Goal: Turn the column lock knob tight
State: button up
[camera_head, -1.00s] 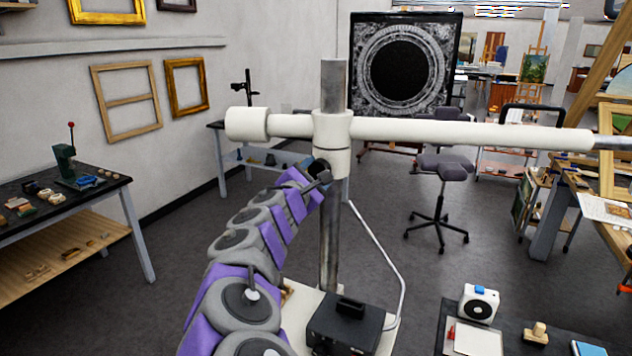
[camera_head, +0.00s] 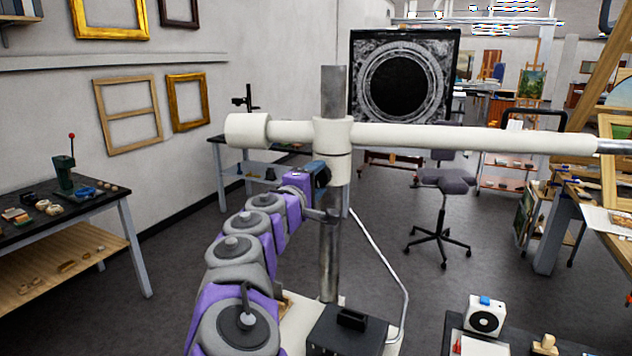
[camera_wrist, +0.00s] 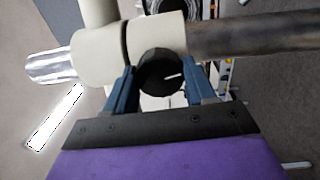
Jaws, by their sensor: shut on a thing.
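The column lock knob (camera_wrist: 161,72) is black and round with a white mark on its face. It sits on the cream collar (camera_wrist: 100,55) around the metal column (camera_wrist: 250,35) in the wrist view. My gripper (camera_wrist: 160,80) has its blue fingers on either side of the knob and is shut on it. In the head view, my gripper (camera_head: 320,174) reaches the collar (camera_head: 333,150) from the left and hides the knob. The steel column (camera_head: 329,260) stands upright, and a white cross arm (camera_head: 450,137) runs level through the collar's top.
A black box (camera_head: 347,330) sits on the white base at the column's foot. A white cable (camera_head: 385,250) hangs to the column's right. Open floor lies between.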

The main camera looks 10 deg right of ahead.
jog(key=shift+m, duration=0.6)
jog(key=o, duration=1)
jog(key=shift+w+f, duration=0.1)
jog(key=shift+o, duration=0.2)
